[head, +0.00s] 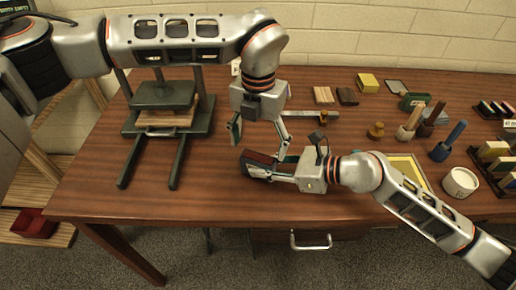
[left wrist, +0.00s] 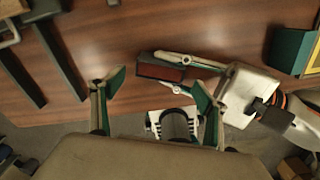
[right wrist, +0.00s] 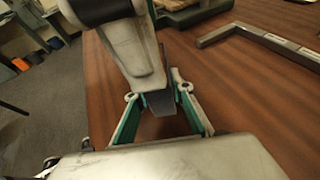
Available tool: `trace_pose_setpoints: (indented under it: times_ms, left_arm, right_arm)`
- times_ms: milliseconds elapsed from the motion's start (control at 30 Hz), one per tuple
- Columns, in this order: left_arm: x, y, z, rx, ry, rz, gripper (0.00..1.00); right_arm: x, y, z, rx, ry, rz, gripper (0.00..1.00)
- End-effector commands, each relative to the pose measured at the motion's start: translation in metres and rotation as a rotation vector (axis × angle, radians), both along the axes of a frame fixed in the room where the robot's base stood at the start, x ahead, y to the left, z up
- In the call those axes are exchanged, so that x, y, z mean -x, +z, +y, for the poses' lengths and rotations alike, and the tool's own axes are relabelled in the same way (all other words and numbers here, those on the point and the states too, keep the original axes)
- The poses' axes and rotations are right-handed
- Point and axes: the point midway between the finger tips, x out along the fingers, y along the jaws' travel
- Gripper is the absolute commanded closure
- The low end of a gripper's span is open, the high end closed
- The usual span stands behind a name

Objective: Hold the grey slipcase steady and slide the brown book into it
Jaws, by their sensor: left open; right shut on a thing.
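The dark grey slipcase (head: 246,168) is off the table's front edge side, gripped by my right gripper (head: 274,166). The brown book (left wrist: 160,72) shows as a reddish-brown face framed by the slipcase's dark edges, so it appears to sit inside; how deep I cannot tell. In the right wrist view the grey slipcase (right wrist: 162,95) is between the right fingers, and the book cannot be made out. My left gripper (head: 260,133) is open and empty, with its fingers spread above and behind the slipcase. In the left wrist view its fingers (left wrist: 158,92) are apart, touching nothing.
A dark press (head: 165,95) with boards stands at the left. Small blocks (head: 323,95) sit at the back. The table between press and grippers is clear.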

Motion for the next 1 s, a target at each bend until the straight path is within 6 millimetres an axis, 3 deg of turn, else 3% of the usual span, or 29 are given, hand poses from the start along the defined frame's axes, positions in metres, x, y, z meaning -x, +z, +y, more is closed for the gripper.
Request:
trace_pose_setpoints:
  times_ms: [300, 500, 1000]
  left_arm:
    - [-0.001, 0.066, 0.000, 0.002, 0.000, -0.004, 0.26]
    - [0.000, 0.091, 0.000, 0.001, -0.001, -0.002, 0.26]
    - [0.000, 0.097, -0.001, 0.001, -0.001, 0.000, 0.26]
  right_arm:
    - [0.000, 0.001, 0.000, -0.001, 0.000, 0.000, 1.00]
    - [0.000, 0.001, 0.000, -0.001, 0.000, 0.000, 1.00]
    - [0.000, 0.001, 0.000, -0.001, 0.000, 0.000, 1.00]
